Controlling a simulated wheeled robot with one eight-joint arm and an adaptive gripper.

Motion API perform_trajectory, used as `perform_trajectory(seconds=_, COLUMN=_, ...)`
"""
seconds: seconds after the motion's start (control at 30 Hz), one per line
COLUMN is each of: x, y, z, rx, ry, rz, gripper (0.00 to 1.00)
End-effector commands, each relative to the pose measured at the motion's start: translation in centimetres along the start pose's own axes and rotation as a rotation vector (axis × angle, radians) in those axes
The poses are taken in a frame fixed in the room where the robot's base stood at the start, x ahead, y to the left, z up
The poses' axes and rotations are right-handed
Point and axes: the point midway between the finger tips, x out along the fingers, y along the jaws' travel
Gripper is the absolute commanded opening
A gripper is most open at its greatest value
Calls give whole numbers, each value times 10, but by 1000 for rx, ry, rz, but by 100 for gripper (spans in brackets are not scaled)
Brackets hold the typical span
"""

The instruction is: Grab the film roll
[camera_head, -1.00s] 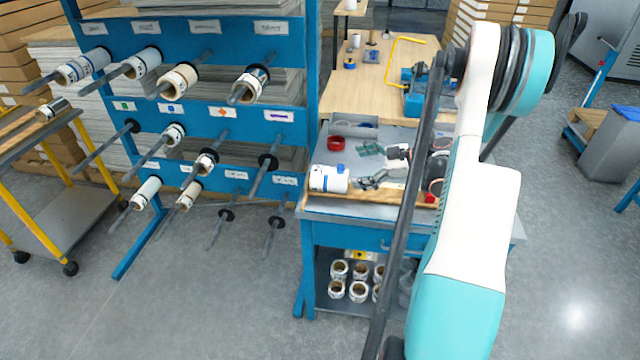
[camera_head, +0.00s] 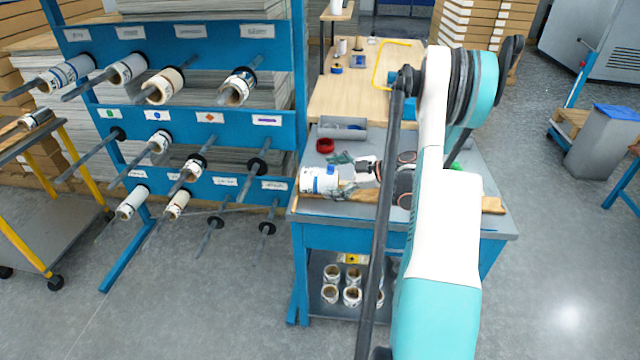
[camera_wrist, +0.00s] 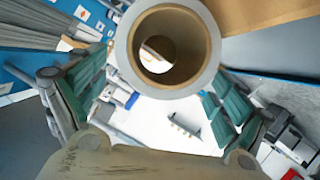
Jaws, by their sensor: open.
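A white film roll (camera_head: 318,180) with blue markings lies on its side at the left of the blue workbench (camera_head: 345,235). My gripper (camera_head: 344,174) is open at its right end, with the green finger pads near that end. In the wrist view the roll's round end and brown hollow core (camera_wrist: 189,70) face the camera at the top middle. The open fingers of my gripper (camera_wrist: 155,105) stand to its left and right with gaps, so nothing is gripped. How far the fingertips reach along the roll is unclear.
A red ring (camera_head: 325,145) and a grey tray (camera_head: 342,131) are behind the roll. A blue rack (camera_head: 190,122) with rolls on rods stands to the left. Several rolls (camera_head: 352,296) sit on the bench's lower shelf. A wooden table (camera_head: 355,97) is farther back.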

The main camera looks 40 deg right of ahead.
Motion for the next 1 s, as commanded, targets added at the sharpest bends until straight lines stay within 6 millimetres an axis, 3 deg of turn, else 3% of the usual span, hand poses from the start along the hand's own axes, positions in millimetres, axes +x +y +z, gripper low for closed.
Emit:
perform_trajectory(seconds=0.3, x=43, y=0, z=5, rx=-1, ry=0, rz=-2, gripper=92)
perform_trajectory(seconds=0.53, x=43, y=1, z=3, rx=0, ry=0, rz=0, gripper=92)
perform_trajectory(seconds=0.7, x=43, y=1, z=3, rx=0, ry=0, rz=0, gripper=53)
perform_trajectory(seconds=0.8, x=43, y=1, z=3, rx=0, ry=0, rz=0, gripper=35)
perform_trajectory(seconds=1.0, x=44, y=1, z=3, rx=0, ry=0, rz=0, gripper=34)
